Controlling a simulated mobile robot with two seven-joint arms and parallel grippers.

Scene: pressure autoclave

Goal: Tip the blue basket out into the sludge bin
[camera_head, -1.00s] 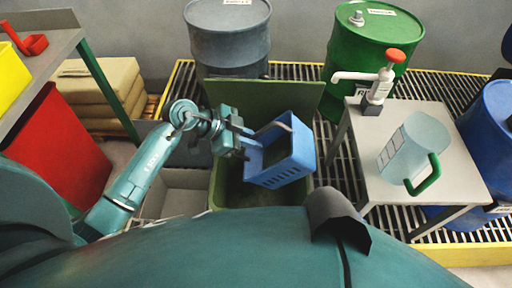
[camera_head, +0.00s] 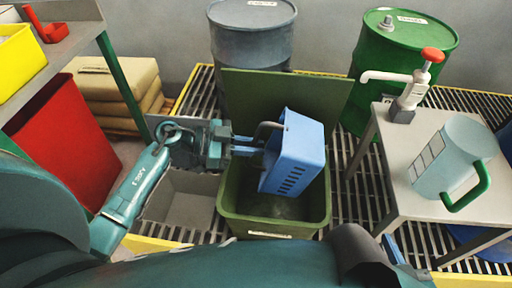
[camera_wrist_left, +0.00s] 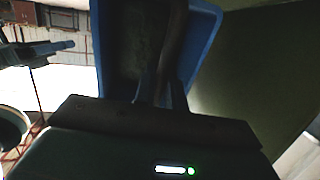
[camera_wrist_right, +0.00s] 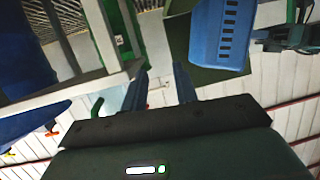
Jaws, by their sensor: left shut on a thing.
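The blue basket (camera_head: 297,155) is tipped well over onto its side above the green sludge bin (camera_head: 232,212), with its slotted side facing me. My left gripper (camera_head: 257,150) is shut on its grey handle (camera_head: 268,130). The left wrist view shows the basket's blue rim (camera_wrist_left: 205,45) and the handle between the fingers (camera_wrist_left: 160,98). The basket's contents cannot be made out. The bin is open, its lid (camera_head: 330,100) standing up behind the basket. My right gripper (camera_wrist_right: 163,85) is open and empty, and the basket (camera_wrist_right: 222,35) shows beyond it.
A small table (camera_head: 385,140) with a pump and a clear jug (camera_head: 452,160) stands right of the bin. A grey drum (camera_head: 252,50) and a green drum (camera_head: 400,60) stand behind. A red bin (camera_head: 65,135) and shelf are at left.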

